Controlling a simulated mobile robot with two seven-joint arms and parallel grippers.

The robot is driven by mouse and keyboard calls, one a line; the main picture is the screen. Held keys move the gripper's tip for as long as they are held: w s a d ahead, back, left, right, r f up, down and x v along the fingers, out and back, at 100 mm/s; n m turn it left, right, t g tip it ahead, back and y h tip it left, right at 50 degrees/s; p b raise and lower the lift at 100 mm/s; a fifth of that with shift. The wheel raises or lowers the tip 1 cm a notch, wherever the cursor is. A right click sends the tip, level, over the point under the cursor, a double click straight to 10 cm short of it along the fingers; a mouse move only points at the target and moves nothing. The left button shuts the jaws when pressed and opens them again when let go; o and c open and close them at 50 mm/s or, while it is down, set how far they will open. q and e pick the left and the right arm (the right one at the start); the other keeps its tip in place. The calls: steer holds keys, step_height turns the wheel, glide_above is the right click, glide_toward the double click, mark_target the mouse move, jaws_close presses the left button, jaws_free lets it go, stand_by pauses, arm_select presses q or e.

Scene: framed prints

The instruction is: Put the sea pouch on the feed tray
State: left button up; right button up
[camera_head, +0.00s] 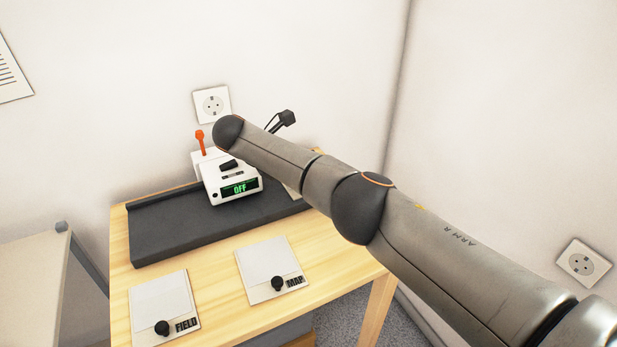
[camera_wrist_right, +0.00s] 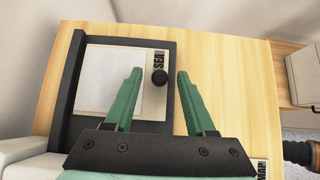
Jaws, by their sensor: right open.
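The sea pouch (camera_wrist_right: 108,82), a pale sheet with a black knob and a SEA label, lies flat on the dark tray (camera_wrist_right: 118,40) in the right wrist view. In the head view the long dark tray (camera_head: 165,238) runs under the white machine; the pale sliver right of the machine looks like the sea pouch (camera_head: 292,191), mostly hidden by my right arm. My right gripper (camera_wrist_right: 160,75) is open, its green fingertips on either side of the knob. I cannot tell whether they touch it or how high they are. My left gripper is not in view.
The white machine (camera_head: 228,178) shows OFF and has an orange lever (camera_head: 201,142). The FIELD pouch (camera_head: 160,300) and MAP pouch (camera_head: 268,265) lie on the wooden table (camera_head: 215,280) in front. The tray left of the machine is bare. Walls close in behind and at right.

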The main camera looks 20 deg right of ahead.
steer(key=v, duration=0.6)
steer(key=shift+a+r, duration=0.25)
steer(key=shift+a, duration=0.05)
steer(key=shift+a+r, duration=0.1)
stand_by(1.7)
